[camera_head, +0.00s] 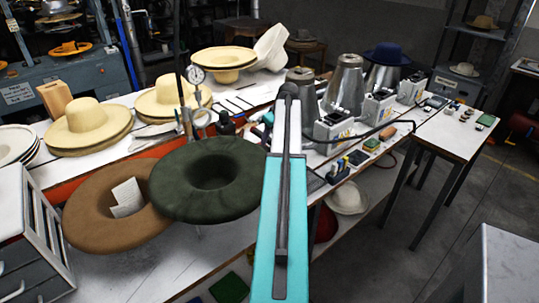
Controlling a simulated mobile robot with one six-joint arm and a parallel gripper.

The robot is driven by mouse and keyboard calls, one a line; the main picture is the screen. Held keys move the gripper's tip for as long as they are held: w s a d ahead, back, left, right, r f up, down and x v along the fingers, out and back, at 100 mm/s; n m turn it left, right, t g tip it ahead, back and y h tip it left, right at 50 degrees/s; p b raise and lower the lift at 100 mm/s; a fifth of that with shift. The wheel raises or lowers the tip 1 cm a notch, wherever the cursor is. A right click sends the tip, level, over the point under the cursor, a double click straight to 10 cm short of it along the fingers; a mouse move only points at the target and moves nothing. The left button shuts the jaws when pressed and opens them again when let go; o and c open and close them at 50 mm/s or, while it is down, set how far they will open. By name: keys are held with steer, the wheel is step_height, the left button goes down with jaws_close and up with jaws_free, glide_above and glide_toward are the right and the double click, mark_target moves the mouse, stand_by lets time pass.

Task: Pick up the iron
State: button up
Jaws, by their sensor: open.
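I cannot make out an iron for certain. A small dark object (226,127) stands on the workbench just behind the dark green hat, partly hidden by its brim, and I cannot tell what it is. My teal and white arm rises from the bottom middle and covers part of the bench. I see no gripper fingers, so how my gripper stands to anything is hidden.
A dark green hat (187,192) and a brown hat (84,219) lie upturned at the front. Straw hats (88,122) stand behind them. Metal cones (345,85) on grey boxes stand right of my arm. A side table (447,130) holds small items. Floor at right is partly clear.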

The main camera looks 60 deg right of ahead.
steer(key=shift+p+x, duration=0.3)
steer(key=shift+x, duration=1.05)
steer(key=shift+c, duration=0.4)
jaws_close()
steer(key=shift+r, duration=0.15)
